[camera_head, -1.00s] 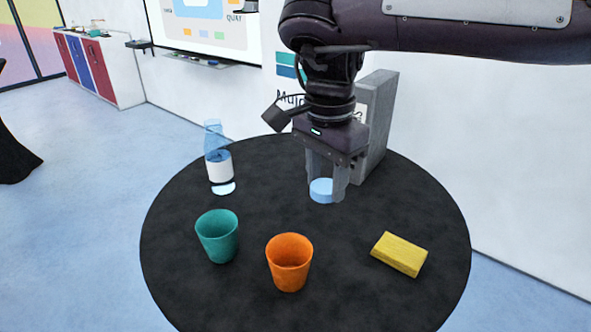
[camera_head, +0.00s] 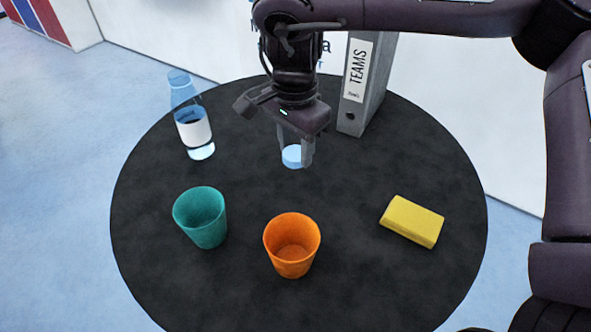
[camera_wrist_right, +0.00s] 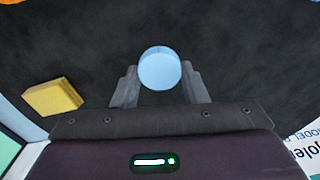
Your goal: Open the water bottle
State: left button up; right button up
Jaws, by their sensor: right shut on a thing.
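The water bottle (camera_head: 193,130) stands on the black round table at the left, clear blue with a white label. Its neck is uncovered, with no cap seen on it. My right gripper (camera_head: 295,155) is to the right of the bottle, apart from it, and is shut on a light blue round cap (camera_head: 292,158). The cap also shows between the fingers in the right wrist view (camera_wrist_right: 160,69). I cannot tell how high it is above the table. My left gripper is not in view.
On the table (camera_head: 340,200) are a teal cup (camera_head: 202,220), an orange cup (camera_head: 292,247), a yellow block (camera_head: 412,221) and a grey binder (camera_head: 375,88) marked TEAMS. The block also shows in the right wrist view (camera_wrist_right: 52,97). The table's middle right is clear.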

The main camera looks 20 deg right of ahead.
aim_at(296, 184)
jog(key=f, duration=0.6)
jog(key=shift+s, duration=0.2)
jog(key=shift+w+f, duration=0.2)
jog(key=shift+f, duration=0.2)
jog(key=shift+s, duration=0.15)
jog(key=o, duration=1.1)
jog(key=shift+f, duration=0.15)
notch_tip(296, 184, up, 12)
jog(key=shift+a+r, duration=0.15)
